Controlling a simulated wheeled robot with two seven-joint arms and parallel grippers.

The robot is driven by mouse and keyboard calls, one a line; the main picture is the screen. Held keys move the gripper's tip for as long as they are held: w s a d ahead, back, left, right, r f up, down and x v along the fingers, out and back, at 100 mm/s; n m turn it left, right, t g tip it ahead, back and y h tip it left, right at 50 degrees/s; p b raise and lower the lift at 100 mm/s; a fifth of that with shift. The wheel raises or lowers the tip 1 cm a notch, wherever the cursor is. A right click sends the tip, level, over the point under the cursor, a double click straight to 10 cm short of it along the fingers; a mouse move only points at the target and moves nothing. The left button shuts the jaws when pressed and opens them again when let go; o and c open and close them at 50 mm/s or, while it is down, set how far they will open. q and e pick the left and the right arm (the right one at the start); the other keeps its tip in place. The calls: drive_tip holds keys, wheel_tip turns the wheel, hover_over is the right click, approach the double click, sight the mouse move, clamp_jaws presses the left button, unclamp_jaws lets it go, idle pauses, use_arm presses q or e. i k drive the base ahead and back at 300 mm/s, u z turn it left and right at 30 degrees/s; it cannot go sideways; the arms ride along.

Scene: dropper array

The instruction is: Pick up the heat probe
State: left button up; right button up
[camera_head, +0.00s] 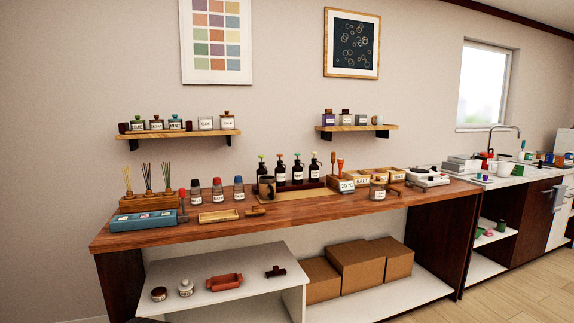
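I cannot tell for certain which item is the heat probe. An orange-topped upright tool (340,164) and a brown upright tool (333,160) stand close together near a small labelled block (347,185) right of the middle of the wooden counter. Another thin upright tool with a red top (182,194) stands at the right end of a blue tray (144,221) on the left. The labels are too small to read surely. Neither of my grippers shows in the head view.
The wooden counter (300,211) carries several dark pump bottles (297,172), red-capped jars (217,190), a reed rack (149,201), a dark mug (266,187) and a white device (427,177). Cardboard boxes (356,268) sit below. The counter's front middle is mostly clear.

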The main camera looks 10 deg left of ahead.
sight(340, 160)
drive_tip(key=u, duration=0.5)
drive_tip(key=i, duration=1.4)
drive_tip(key=z, duration=0.65)
